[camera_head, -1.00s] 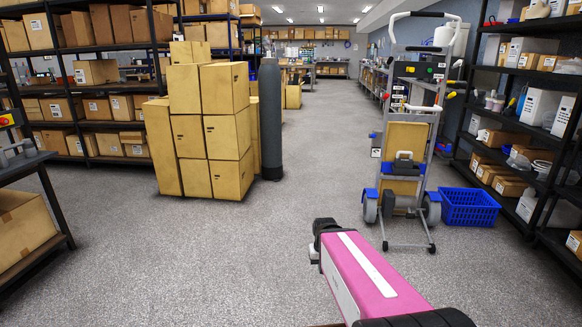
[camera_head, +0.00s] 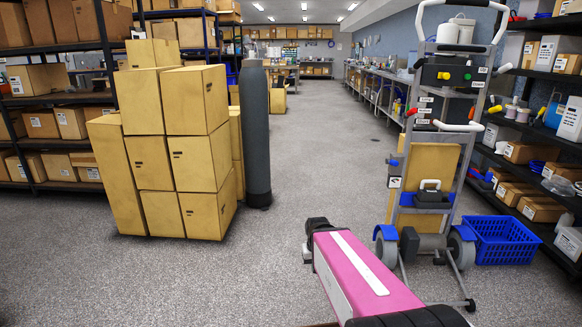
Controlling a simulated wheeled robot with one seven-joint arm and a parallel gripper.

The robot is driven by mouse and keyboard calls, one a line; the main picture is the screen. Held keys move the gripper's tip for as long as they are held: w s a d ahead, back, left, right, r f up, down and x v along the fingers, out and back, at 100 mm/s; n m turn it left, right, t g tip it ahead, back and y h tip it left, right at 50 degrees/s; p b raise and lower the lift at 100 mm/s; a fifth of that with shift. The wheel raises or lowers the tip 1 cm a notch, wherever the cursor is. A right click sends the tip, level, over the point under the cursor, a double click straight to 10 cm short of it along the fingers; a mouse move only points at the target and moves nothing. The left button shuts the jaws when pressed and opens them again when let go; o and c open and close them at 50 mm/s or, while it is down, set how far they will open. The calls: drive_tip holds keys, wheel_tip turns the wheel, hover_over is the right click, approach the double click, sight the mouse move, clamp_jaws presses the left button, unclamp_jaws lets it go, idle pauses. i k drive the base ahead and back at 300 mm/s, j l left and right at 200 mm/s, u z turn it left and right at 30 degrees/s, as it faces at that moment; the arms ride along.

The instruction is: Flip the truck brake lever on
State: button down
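The hand truck (camera_head: 452,155) stands upright on the floor at the right, with a grey frame, a white top handle and wheels with blue guards. A tan board and a small dark block with a light handle (camera_head: 431,190) are on its lower front. I cannot tell which part is the brake lever. My pink arm link reaches in from the bottom, short of the truck; my gripper does not show.
A blue basket (camera_head: 502,240) sits on the floor right of the truck, near the right shelving. Stacked cartons (camera_head: 172,150) and a dark cylinder (camera_head: 257,135) stand at left centre. The floor between the cylinder and truck is clear.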

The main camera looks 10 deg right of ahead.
sight(412, 112)
drive_tip(key=i+j+z, duration=0.1)
drive_tip(key=i+z, duration=0.25)
drive_tip(key=i, duration=0.15)
drive_tip(key=i+j+z, duration=0.3)
drive_tip(key=i, duration=0.15)
drive_tip(key=i+j+z, duration=0.35)
drive_tip(key=i+l, duration=0.05)
drive_tip(key=i, duration=0.1)
